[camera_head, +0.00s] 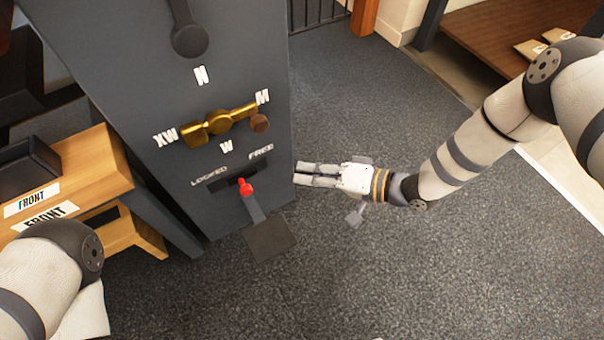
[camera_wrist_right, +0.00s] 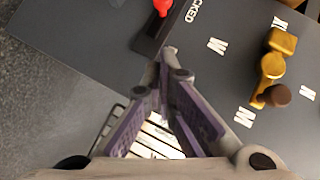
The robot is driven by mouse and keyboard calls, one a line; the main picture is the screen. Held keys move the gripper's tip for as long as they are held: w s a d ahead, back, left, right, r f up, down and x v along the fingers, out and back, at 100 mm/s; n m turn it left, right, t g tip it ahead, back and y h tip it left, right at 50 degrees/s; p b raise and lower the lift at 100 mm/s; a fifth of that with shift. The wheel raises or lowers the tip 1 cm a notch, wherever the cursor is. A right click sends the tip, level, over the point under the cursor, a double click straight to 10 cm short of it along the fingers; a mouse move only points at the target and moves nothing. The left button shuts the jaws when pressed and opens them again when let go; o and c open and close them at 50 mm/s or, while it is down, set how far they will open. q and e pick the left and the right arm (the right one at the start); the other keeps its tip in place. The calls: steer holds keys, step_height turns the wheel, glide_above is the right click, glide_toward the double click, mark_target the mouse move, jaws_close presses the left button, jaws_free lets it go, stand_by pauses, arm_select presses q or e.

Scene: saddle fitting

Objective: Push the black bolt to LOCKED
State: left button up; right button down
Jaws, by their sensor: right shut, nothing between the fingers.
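On the grey panel (camera_head: 170,100) a dark slot (camera_head: 217,184) runs between the words LOCKED at left and FREE at right. A red knob (camera_head: 245,187) stands at the slot, between the two words. A grey bar runs down from it to a dark square plate (camera_head: 270,241). I cannot clearly tell the black bolt from the dark slot. The knob (camera_wrist_right: 162,6) and slot (camera_wrist_right: 150,42) also show in the right wrist view. My right gripper (camera_head: 297,173) is shut and empty beside the panel's right edge, right of FREE. My left gripper is out of view.
A brass handle with a brown knob (camera_head: 259,123) sits above the slot, among the letters N, M, W and XW. A dark round-ended lever (camera_head: 189,40) is higher up. A wooden stand (camera_head: 95,165) is at left. Open carpet (camera_head: 350,280) lies right of the panel.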

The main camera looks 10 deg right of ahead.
steer(key=b, duration=0.2)
glide_toward(246, 177)
steer(key=w, duration=0.3)
steer(key=a, duration=0.1)
steer(key=a+f, duration=0.1)
steer(key=shift+s+a, duration=0.3)
steer(key=shift+s, duration=0.05)
steer(key=shift+a+f, duration=0.1)
steer(key=shift+a, duration=0.2)
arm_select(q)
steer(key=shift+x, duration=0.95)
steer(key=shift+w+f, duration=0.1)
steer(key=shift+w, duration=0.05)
arm_select(e)
steer(key=a, duration=0.1)
steer(key=s+a, duration=0.1)
steer(key=a, duration=0.3)
steer(key=shift+s, duration=0.35)
steer(key=shift+d, duration=0.1)
